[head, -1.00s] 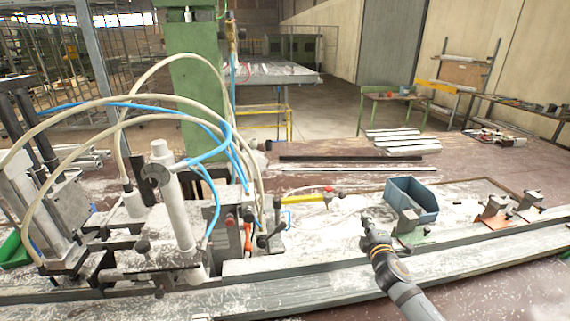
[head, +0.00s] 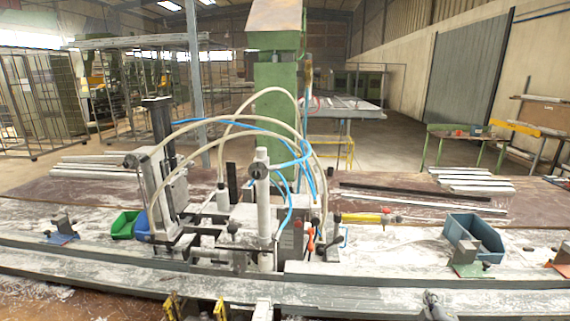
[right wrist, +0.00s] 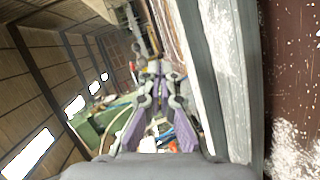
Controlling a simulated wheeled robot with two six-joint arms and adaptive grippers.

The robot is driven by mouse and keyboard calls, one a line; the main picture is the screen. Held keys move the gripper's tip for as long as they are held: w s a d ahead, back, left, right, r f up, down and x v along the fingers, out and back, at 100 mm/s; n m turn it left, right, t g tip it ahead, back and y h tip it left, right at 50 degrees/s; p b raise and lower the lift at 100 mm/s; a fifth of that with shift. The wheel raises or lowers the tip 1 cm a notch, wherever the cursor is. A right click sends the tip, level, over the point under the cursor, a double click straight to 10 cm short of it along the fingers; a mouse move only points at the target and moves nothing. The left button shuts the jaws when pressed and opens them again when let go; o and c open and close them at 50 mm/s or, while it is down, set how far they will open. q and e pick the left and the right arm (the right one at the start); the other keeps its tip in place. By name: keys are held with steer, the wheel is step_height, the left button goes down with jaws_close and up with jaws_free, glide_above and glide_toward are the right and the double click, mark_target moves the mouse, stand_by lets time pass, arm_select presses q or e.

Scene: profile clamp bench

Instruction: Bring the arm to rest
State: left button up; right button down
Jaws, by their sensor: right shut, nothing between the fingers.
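My right gripper (head: 434,299) shows only as a small grey part at the bottom edge of the head view, in front of the bench's long front rail (head: 360,298). The right wrist view shows its two fingers (right wrist: 160,72) closed together, with nothing held between them. The rail also runs beside the fingers in the right wrist view (right wrist: 222,70). My left gripper is in neither current view.
The clamp machine (head: 262,215) with pale and blue hoses stands mid-bench. A blue-grey bin (head: 474,236) and a small clamp (head: 467,258) are at right. A green bin (head: 124,224) is at left. Pale profiles (head: 470,181) lie at the back right.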

steer(key=s+a+f+m+g+y, duration=0.1)
steer(key=s+a+f+m+g, duration=0.2)
steer(key=s+a, duration=0.35)
steer(key=s+a+f+m+g+y, duration=0.2)
steer(key=s+a+f+m+g, duration=0.15)
steer(key=s, duration=0.65)
steer(key=s+a+f+m+g+y, duration=0.1)
steer(key=s+a+f+m+g, duration=0.3)
steer(key=s, duration=0.4)
step_height(320, 180, down, 24)
steer(key=s+d+g, duration=0.1)
steer(key=s, duration=0.2)
arm_select(q)
steer(key=shift+s+f+b, duration=0.35)
steer(key=shift+s+f, duration=0.1)
steer(key=shift+s, duration=0.1)
arm_select(e)
steer(key=s+d+f+g, duration=0.1)
steer(key=s+f, duration=1.7)
steer(key=s, duration=0.1)
steer(key=shift+d+f+y, duration=0.25)
steer(key=shift+d+y, duration=0.05)
arm_select(q)
steer(key=shift+d, duration=0.1)
